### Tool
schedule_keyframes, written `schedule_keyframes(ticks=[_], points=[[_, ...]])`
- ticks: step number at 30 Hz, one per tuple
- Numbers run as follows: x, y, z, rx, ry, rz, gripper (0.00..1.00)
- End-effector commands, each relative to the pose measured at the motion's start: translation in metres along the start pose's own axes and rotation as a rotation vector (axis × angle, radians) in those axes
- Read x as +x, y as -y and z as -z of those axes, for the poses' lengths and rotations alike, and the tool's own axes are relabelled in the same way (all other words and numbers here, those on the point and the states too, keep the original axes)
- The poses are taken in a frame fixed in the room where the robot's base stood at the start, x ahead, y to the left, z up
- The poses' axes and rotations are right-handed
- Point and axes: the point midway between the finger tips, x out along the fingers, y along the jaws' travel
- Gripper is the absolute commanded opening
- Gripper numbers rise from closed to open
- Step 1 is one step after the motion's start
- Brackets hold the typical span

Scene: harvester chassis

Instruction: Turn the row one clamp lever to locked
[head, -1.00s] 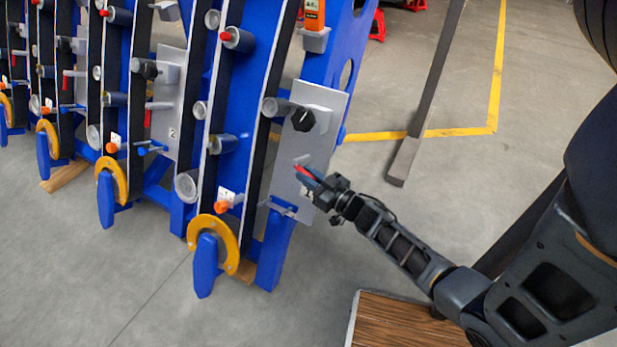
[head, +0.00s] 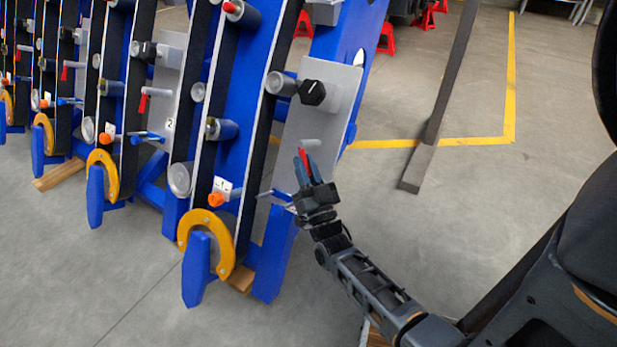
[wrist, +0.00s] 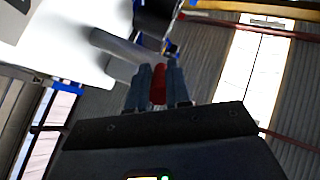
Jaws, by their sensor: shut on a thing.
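The red clamp lever (head: 302,158) is on the grey plate (head: 318,116) of the nearest row, at the right end of the blue chassis. My gripper (head: 308,172) is shut on the lever, and only its upper end shows above the fingers. In the wrist view the red lever (wrist: 158,84) sits between the two blue-grey fingertips (wrist: 158,88), beside a grey cylindrical pivot (wrist: 125,50). The lever points upward and leans slightly left in the head view. The row number on the plate is hidden behind my gripper.
A black knob (head: 312,92) sticks out of the plate above the lever. A blue T-handle (head: 277,196) is close by on the left. The second row's plate (head: 168,90) has its own red lever (head: 143,100). A dark post (head: 440,110) stands right; the floor between is open.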

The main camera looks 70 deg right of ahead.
Motion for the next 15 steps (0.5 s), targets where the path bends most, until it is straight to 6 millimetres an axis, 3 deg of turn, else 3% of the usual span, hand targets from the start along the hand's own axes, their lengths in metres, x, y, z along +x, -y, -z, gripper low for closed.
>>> schedule_keyframes(ticks=[15], points=[[-0.0004, 0.0018, -0.0041, 0.015, -0.069, -0.047, 0.0]])
